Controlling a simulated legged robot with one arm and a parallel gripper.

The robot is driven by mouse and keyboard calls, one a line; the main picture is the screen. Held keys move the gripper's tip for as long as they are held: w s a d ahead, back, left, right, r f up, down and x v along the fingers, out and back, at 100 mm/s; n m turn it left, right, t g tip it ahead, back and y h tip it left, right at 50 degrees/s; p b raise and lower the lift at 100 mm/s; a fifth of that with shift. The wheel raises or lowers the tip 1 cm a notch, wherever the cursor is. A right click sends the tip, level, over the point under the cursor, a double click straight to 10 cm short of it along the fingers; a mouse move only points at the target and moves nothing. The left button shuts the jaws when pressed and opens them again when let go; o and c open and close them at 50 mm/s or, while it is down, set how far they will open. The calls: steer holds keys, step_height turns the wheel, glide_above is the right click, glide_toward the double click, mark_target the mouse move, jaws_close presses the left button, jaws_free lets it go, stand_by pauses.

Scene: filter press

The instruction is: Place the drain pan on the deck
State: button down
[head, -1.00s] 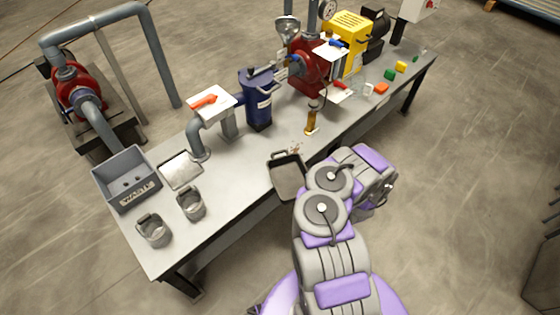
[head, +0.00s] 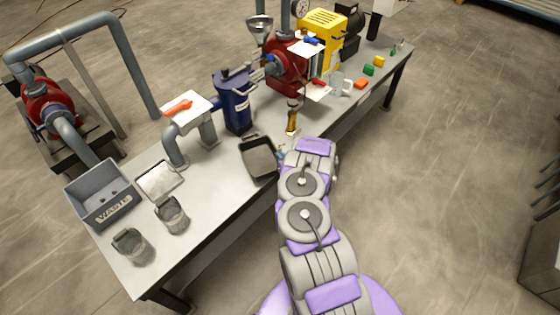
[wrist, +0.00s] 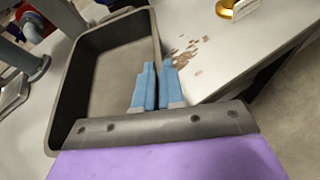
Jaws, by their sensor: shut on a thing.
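The drain pan (head: 258,160) is a dark grey, shallow rectangular pan with raised walls. In the head view it appears over the deck (head: 222,188), the grey tabletop, in front of the blue canister. In the wrist view the pan (wrist: 112,72) fills the left and middle, empty inside. My gripper (wrist: 159,88) has blue fingers close together at the pan's right wall, shut on it. In the head view my arm hides most of the gripper (head: 281,154). I cannot tell whether the pan's underside touches the deck.
A blue canister (head: 235,105) stands behind the pan. A waste bin (head: 101,196), a flat metal tray (head: 160,180) and two grey cups (head: 171,215) are at left.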

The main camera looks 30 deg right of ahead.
step_height(320, 180, down, 2)
steer(key=shift+f, duration=0.1)
steer(key=shift+a+r, duration=0.2)
steer(key=shift+a, duration=0.1)
steer(key=shift+a+f+b, duration=0.1)
steer(key=shift+f+b, duration=0.05)
steer(key=shift+b, duration=0.2)
steer(key=c, duration=1.6)
jaws_free()
steer(key=o, duration=0.4)
steer(key=shift+d, duration=0.3)
steer(key=shift+c, duration=0.2)
steer(key=shift+a, duration=0.1)
